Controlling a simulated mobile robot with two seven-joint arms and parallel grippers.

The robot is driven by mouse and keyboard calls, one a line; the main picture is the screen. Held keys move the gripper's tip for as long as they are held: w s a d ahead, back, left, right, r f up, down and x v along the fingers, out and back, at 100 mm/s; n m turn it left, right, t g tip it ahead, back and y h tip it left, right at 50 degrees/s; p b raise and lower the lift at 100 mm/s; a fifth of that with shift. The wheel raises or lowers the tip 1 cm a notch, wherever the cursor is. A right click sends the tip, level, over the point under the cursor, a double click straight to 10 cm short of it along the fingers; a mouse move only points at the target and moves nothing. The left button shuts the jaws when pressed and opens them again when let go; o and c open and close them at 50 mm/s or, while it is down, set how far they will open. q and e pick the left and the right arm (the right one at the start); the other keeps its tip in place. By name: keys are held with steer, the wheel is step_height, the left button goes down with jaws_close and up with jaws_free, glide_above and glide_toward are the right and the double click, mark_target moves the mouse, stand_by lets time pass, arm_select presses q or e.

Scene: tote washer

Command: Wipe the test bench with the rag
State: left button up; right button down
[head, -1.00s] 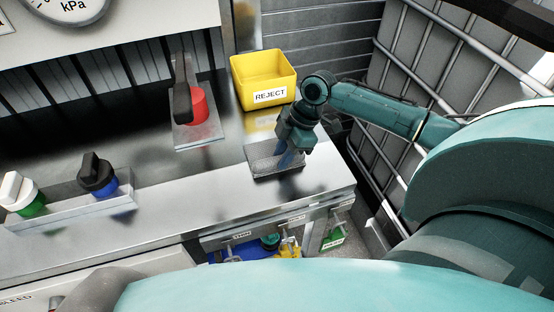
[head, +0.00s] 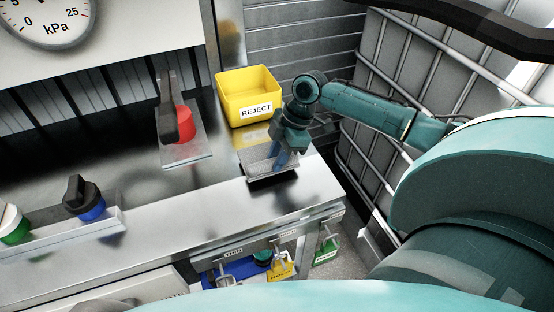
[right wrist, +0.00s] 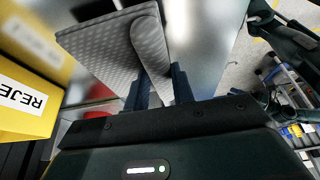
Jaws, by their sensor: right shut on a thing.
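The test bench (head: 215,207) is a shiny metal top across the head view. My right gripper (head: 280,163) is at its right part, pointing down. It is shut on a grey textured rag (head: 262,158), which looks like a flat pad at or just above the bench; I cannot tell if it touches. In the right wrist view the rag (right wrist: 100,42) shows a raised fold (right wrist: 150,42) between the fingers of the right gripper (right wrist: 160,85).
A yellow REJECT bin (head: 248,98) stands just behind the rag. A red knob (head: 183,124) with a black handle is left of it. Blue (head: 92,210) and green (head: 14,228) knobs sit front left. Tagged padlocks (head: 281,268) hang below the front edge. A caged tank (head: 385,80) is at right.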

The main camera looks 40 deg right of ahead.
steer(key=shift+r, duration=2.5)
steer(key=shift+a, duration=0.15)
steer(key=shift+s+a+f, duration=0.15)
steer(key=shift+s+a, duration=0.05)
steer(key=shift+a, duration=0.05)
arm_select(q)
steer(key=shift+a+f, duration=0.15)
steer(key=shift+f, duration=0.5)
arm_select(e)
steer(key=s+a+r+m+t+h, duration=0.1)
steer(key=s+a+r+m+h, duration=0.1)
steer(key=a+m, duration=0.3)
steer(key=s+a+r+m+t+h, duration=0.2)
steer(key=s+a+m, duration=0.2)
steer(key=m, duration=0.6)
steer(key=shift+a+r, duration=0.3)
steer(key=shift+a, duration=0.2)
